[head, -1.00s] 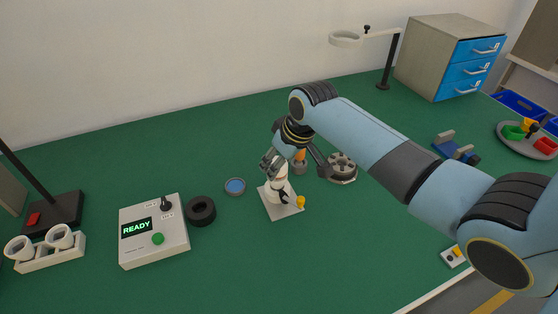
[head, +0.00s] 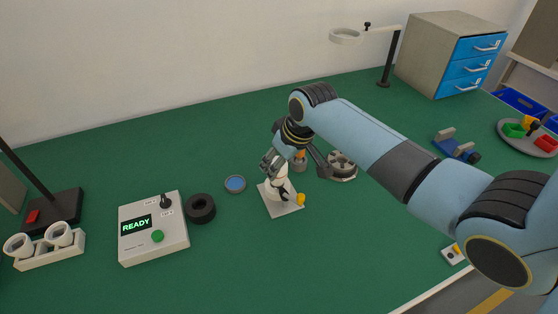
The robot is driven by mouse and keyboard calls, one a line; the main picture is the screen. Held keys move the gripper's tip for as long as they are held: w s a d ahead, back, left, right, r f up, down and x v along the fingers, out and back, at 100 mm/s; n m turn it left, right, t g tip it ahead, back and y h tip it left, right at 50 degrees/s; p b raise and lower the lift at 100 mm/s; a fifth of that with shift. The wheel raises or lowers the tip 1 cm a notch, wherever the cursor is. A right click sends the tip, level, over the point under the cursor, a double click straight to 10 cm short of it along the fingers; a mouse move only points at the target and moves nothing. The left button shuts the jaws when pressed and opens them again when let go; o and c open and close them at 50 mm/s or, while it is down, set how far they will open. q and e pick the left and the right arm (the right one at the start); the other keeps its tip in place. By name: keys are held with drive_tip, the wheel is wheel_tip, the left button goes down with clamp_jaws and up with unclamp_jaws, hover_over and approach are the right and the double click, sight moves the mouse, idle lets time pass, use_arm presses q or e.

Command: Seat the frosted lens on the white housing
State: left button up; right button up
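The white housing (head: 277,185) stands on a pale square plate (head: 284,209) near the middle of the table, with a yellow knob at the plate's right corner. My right gripper (head: 273,165) is down at the housing's top, and its fingers partly cover it. Whether they touch or grip anything is too small to tell. I cannot clearly pick out the frosted lens; a white rounded shape under the fingers may be it or part of the housing. My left gripper is not in view.
A white holder with two cups (head: 49,258) is at far left. A grey round fixture (head: 342,166) stands right of the housing. The front middle is clear.

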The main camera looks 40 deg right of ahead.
drive_tip(key=o, duration=0.8)
drive_tip(key=shift+o, duration=0.2)
drive_tip(key=v, duration=1.2)
drive_tip(key=shift+f, duration=0.1)
